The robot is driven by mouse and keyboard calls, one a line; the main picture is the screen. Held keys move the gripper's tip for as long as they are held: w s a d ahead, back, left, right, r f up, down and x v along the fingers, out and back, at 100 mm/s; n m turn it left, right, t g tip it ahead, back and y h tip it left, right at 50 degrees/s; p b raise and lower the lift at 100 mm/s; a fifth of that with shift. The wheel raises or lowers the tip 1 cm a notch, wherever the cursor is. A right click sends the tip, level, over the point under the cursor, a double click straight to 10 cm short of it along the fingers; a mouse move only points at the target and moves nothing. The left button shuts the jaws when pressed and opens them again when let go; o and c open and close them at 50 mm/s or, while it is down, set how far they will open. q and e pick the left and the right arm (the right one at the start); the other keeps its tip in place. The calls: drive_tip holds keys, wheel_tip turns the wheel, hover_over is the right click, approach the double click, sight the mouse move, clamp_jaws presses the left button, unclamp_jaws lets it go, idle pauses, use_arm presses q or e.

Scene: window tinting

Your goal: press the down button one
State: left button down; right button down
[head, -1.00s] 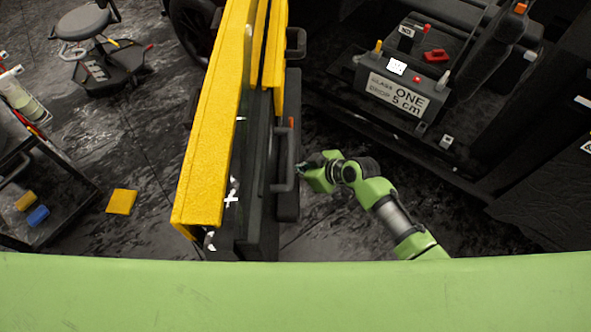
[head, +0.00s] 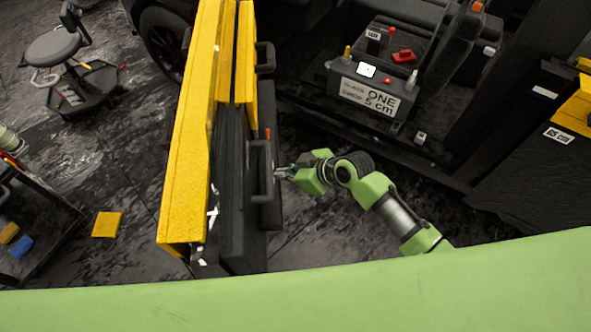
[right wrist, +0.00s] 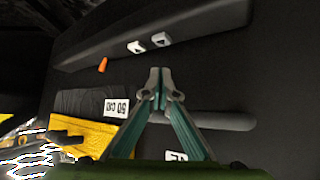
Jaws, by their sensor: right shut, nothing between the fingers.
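Two small pale buttons with dark arrow marks, the left one (right wrist: 136,47) and the right one (right wrist: 161,39), sit on the dark door panel in the right wrist view. I cannot tell from the marks which is the down button one. My right gripper (right wrist: 160,80) is shut and empty, its fingertips below the buttons in the picture and apparently apart from them. In the head view my right gripper (head: 281,173) is beside the dark door (head: 230,170), close to its handle (head: 264,170). The buttons cannot be made out there. My left gripper is not in view.
A grey box (head: 370,92) with a sign reading "ONE 5 cm" stands at the upper right. A yellow strip (head: 185,140) runs along the door. A stool (head: 55,50) and a cart (head: 40,225) are at left. Dark floor lies around my right arm.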

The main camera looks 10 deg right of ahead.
drive_tip(key=v, duration=0.5)
drive_tip(key=shift+r, duration=0.2)
drive_tip(key=shift+w, duration=0.1)
idle(0.5)
drive_tip(key=s+d+f+m+h, duration=0.25)
drive_tip(key=d+f, duration=0.25)
drive_tip(key=f, duration=0.4)
drive_tip(key=s+d+f+m+h+b, duration=0.15)
drive_tip(key=s+d+f, duration=0.25)
drive_tip(key=f, duration=0.6)
drive_tip(key=s+d+f+m+h, duration=0.1)
drive_tip(key=s+d+f+m, duration=0.15)
drive_tip(key=d+f, duration=0.45)
drive_tip(key=s+d+f+g, duration=0.1)
drive_tip(key=s+f, duration=0.4)
drive_tip(key=s, duration=0.5)
drive_tip(key=s+f+m+g+h, duration=0.1)
drive_tip(key=s+f+g, duration=0.1)
drive_tip(key=s+f, duration=0.4)
drive_tip(key=s+d+f+m+g+h, duration=0.1)
drive_tip(key=s+f, duration=0.5)
drive_tip(key=s, duration=0.9)
drive_tip(key=shift+s+d+g, duration=0.3)
